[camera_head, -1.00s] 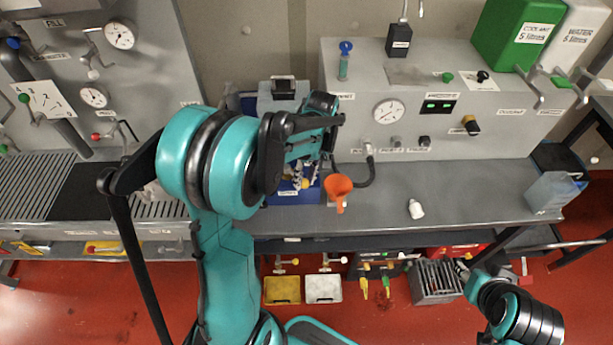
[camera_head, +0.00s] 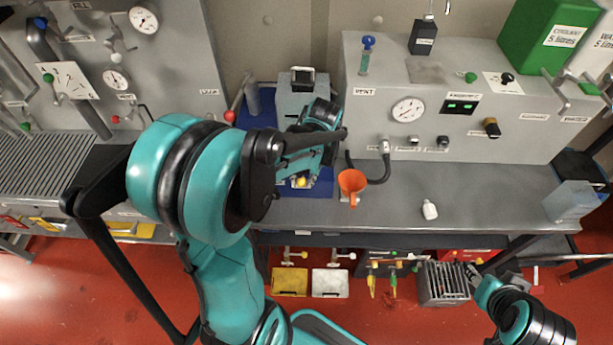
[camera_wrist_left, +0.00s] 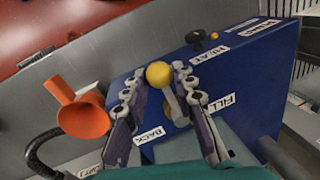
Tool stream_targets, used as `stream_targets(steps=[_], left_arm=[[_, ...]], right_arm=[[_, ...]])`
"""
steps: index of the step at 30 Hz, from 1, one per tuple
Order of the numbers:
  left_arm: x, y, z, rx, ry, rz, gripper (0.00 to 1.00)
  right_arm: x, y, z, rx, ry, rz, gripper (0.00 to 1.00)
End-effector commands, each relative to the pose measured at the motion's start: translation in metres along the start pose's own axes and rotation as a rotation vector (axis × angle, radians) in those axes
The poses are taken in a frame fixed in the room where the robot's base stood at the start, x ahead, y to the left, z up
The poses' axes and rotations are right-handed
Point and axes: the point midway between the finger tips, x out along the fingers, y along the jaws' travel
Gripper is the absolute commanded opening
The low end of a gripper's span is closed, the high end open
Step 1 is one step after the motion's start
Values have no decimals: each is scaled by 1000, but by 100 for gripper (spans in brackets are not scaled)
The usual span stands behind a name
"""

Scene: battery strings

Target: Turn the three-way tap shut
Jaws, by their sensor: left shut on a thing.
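The three-way tap's yellow ball knob (camera_wrist_left: 158,75) and its short pale lever sit on a blue panel (camera_wrist_left: 250,85) with labels HEAT, FILL and BACK in the left wrist view. My left gripper (camera_wrist_left: 160,98) has one finger on each side of the lever and is shut on it. In the head view the yellow knob (camera_head: 301,182) shows just below my left gripper (camera_head: 298,172), whose wrist hides much of the blue unit. My right gripper (camera_head: 470,272) is low at the right by a grey rack; its finger opening is too small to judge.
An orange funnel (camera_head: 352,182) with a black hose stands just right of the blue unit. A small white bottle (camera_head: 429,209) is on the grey bench (camera_head: 480,195), which is mostly clear there. A red-tipped lever (camera_head: 231,115) stands left of the unit.

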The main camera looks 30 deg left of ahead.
Motion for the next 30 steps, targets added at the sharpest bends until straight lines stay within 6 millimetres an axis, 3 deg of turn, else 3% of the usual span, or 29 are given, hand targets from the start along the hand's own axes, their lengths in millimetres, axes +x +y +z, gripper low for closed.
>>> stream_targets(steps=[17,18,19,30], left_arm=[[0,-2,1,29,5,0,0],[0,-2,1,29,5,0,37],[0,-2,1,29,5,0,44],[-2,-2,0,29,5,0,47]], right_arm=[[0,0,0,0,0,0,40],[0,0,0,0,0,0,40],[0,0,0,0,0,0,40],[0,0,0,0,0,0,40]])
